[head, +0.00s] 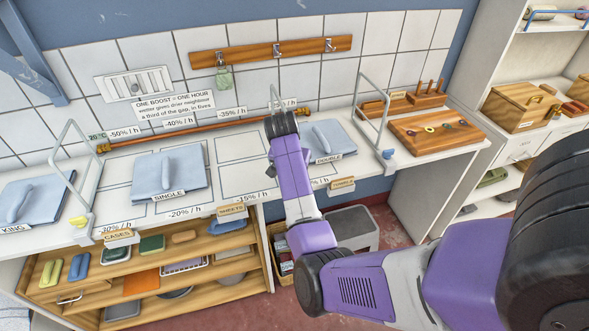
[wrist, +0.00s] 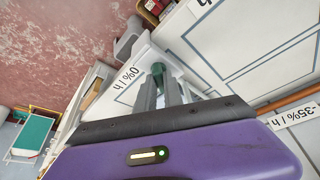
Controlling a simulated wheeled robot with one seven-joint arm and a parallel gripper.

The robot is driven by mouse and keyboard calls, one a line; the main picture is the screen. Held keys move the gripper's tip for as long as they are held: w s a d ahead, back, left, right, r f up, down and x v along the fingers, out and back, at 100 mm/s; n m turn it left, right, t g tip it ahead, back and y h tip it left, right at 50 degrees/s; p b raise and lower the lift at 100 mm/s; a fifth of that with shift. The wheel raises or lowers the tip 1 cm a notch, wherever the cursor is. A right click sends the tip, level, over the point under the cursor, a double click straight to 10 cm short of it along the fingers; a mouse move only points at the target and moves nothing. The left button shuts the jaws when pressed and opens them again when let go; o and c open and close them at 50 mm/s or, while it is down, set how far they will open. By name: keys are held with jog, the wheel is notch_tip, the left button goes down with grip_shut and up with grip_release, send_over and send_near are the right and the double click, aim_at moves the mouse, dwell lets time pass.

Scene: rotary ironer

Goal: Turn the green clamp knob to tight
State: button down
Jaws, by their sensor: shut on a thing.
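The green clamp knob (wrist: 157,68) shows as a small dark green piece at the tips of my gripper's fingers in the wrist view. My gripper (wrist: 160,84) is shut on it, with one grey finger on each side. The fingers cover most of the knob, so its turn position cannot be told. It is beside the white edge of the worktop, with the red floor beyond. In the head view my purple arm hides the knob and the fingertips.
The worktop carries blue pads, SINGLE (head: 168,174) and DOUBLE (head: 327,145). A yellow knob (head: 78,221) and a blue knob (head: 388,154) sit at wire frames along the front edge. A copper rail (head: 190,130) runs behind; open shelves (head: 180,255) stand below.

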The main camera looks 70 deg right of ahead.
jog(key=m, duration=0.2)
jog(key=m+g+b, duration=0.2)
jog(key=m, duration=0.1)
jog(key=shift+w+d+m, duration=0.1)
jog(key=shift+w+m, duration=0.15)
jog(key=shift+m, duration=0.05)
jog(key=shift+f+m+g+y+b, duration=0.1)
jog(key=shift+m+g+y+b, duration=0.35)
jog(key=shift+m+b, duration=0.55)
jog(key=shift+m+g+y+b, duration=0.45)
jog(key=shift+m+b, duration=0.25)
jog(key=shift+m, duration=1)
jog(key=c, duration=1.5)
grip_release()
jog(key=shift+o, duration=0.2)
jog(key=b+v, duration=0.1)
jog(key=v, duration=0.7)
jog(key=shift+b, duration=0.3)
